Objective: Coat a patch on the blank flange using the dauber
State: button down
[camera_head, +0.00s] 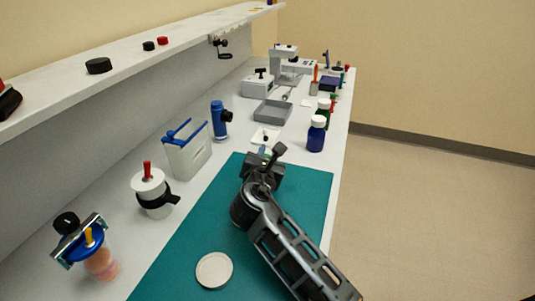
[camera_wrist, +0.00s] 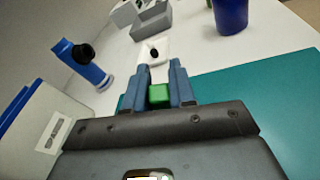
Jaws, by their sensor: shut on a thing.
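My gripper (camera_head: 264,158) is above the far part of the teal mat in the head view. In the wrist view its two blue-grey fingers (camera_wrist: 155,68) are shut on a small green block-like piece (camera_wrist: 159,96), which looks like the dauber's handle. The rest of the held piece is hidden. A pale round disc (camera_head: 214,270), which looks like the blank flange, lies flat on the near part of the mat. It is well apart from the gripper. No coated patch can be made out on it.
A white square plate with a dark spot (camera_head: 265,138) lies just beyond the gripper. A blue bottle (camera_head: 316,134) stands at the right. A white box with blue rails (camera_head: 186,150), a white canister (camera_head: 152,192) and a blue-lidded jar (camera_head: 99,258) line the left. The teal mat (camera_head: 178,248) is mostly clear.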

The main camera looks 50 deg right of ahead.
jog(key=shift+r+p, duration=3.25)
jog(key=shift+r, duration=0.05)
